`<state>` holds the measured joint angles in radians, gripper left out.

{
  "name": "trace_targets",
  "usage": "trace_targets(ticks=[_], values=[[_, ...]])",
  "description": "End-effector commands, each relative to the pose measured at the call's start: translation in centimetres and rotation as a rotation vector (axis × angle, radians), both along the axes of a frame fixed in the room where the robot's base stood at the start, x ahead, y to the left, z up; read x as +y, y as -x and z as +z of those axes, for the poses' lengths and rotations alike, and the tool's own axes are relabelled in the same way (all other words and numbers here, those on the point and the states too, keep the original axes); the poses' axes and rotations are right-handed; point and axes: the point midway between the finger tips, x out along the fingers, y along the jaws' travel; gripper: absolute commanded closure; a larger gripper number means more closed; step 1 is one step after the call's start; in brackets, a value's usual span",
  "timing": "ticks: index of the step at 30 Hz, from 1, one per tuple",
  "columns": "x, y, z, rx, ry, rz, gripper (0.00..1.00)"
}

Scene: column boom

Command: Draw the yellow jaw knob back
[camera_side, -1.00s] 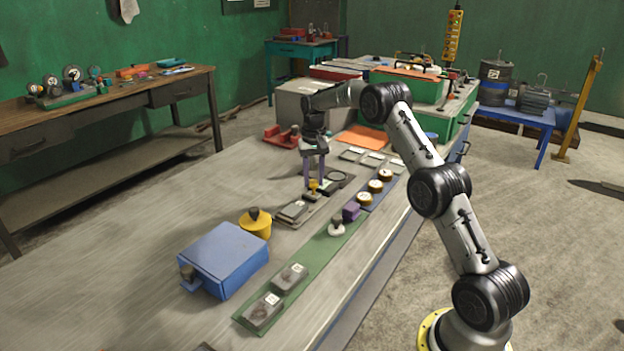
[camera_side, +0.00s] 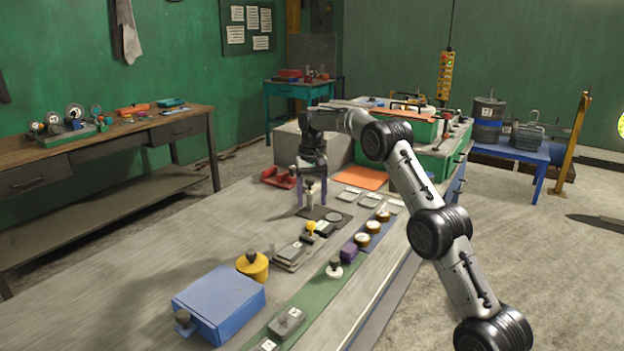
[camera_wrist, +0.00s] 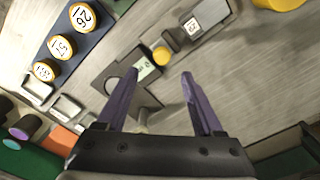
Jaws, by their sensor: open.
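The yellow jaw knob (camera_side: 311,227) stands on a dark fixture plate (camera_side: 343,209) on the bench, beside a small white label. In the wrist view the knob (camera_wrist: 161,56) shows just past the fingertips, about midway between them in line. My gripper (camera_side: 312,203) points down over the far end of the fixture, its two purple fingers apart. The wrist view also shows the gripper (camera_wrist: 159,74) open, and the knob is not between its fingers. A pale post (camera_side: 310,196) shows between the fingers in the side view; whether they touch it cannot be told.
A grey block (camera_side: 289,253) sits in front of the knob, with a yellow round part (camera_side: 252,266) and a blue box (camera_side: 219,303) nearer. A red part (camera_side: 278,177) lies behind.

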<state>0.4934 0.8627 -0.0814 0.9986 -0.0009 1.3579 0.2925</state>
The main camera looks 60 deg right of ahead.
Motion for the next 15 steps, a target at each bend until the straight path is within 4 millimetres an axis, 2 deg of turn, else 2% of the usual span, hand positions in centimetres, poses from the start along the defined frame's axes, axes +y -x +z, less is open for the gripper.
trace_targets(ticks=[1, 6, 10, 15], values=[[-0.1, -0.1, 1.2, -0.004, 0.003, 0.000, 0.31], [-0.1, 0.0, 4.5, -0.002, 0.002, 0.000, 0.31], [-0.1, 0.0, 6.0, -0.001, 0.001, 0.000, 0.31], [-0.1, 0.0, 6.9, 0.000, 0.001, 0.000, 0.31]])
